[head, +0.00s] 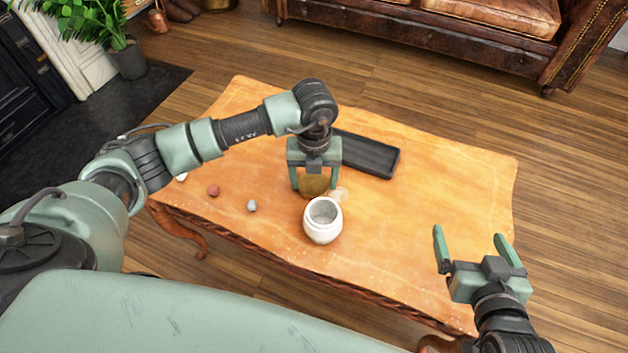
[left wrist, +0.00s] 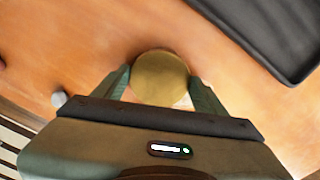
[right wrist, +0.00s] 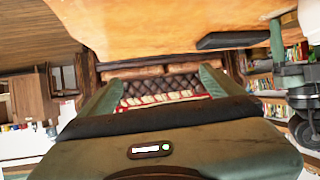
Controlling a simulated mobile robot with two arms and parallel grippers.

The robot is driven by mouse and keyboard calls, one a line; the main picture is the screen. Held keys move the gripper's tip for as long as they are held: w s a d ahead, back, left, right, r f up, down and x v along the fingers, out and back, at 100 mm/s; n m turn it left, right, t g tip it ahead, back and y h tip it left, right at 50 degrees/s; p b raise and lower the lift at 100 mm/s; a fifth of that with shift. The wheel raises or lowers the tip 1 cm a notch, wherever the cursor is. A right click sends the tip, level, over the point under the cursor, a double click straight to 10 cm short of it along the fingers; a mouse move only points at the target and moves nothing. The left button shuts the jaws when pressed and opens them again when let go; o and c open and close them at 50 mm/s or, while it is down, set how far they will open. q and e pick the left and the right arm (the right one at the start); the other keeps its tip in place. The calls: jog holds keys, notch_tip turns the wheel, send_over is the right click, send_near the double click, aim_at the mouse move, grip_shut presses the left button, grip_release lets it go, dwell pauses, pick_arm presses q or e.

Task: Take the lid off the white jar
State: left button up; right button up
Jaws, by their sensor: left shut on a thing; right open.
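The white jar (head: 322,232) stands upright on the wooden table with its round mouth uncovered and its grey inside showing. The round golden-brown lid (head: 314,187) is off the jar, just behind it in the head view. My left gripper (head: 314,180) points down and is shut on the lid, one finger on each side. In the left wrist view the lid (left wrist: 160,78) sits between the fingertips. I cannot tell how high it is above the table. My right gripper (head: 470,238) is open and empty, beyond the jar to the right.
A black tray (head: 370,156) lies behind the lid. A reddish ball (head: 214,190) and a small grey-blue object (head: 252,205) lie left of the jar. The table's right half (head: 430,190) is clear.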

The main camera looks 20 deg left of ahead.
pick_arm(q)
jog(key=shift+f, duration=0.15)
pick_arm(e)
jog(key=shift+w+r, duration=0.1)
jog(key=shift+r, duration=0.1)
pick_arm(q)
jog(key=shift+f, duration=0.15)
jog(key=o, duration=1.5)
jog(key=shift+o, duration=0.2)
pick_arm(e)
jog(key=shift+w+a+r+t, duration=0.15)
jog(key=shift+w+r+t, duration=0.05)
jog(key=shift+r+t, duration=0.1)
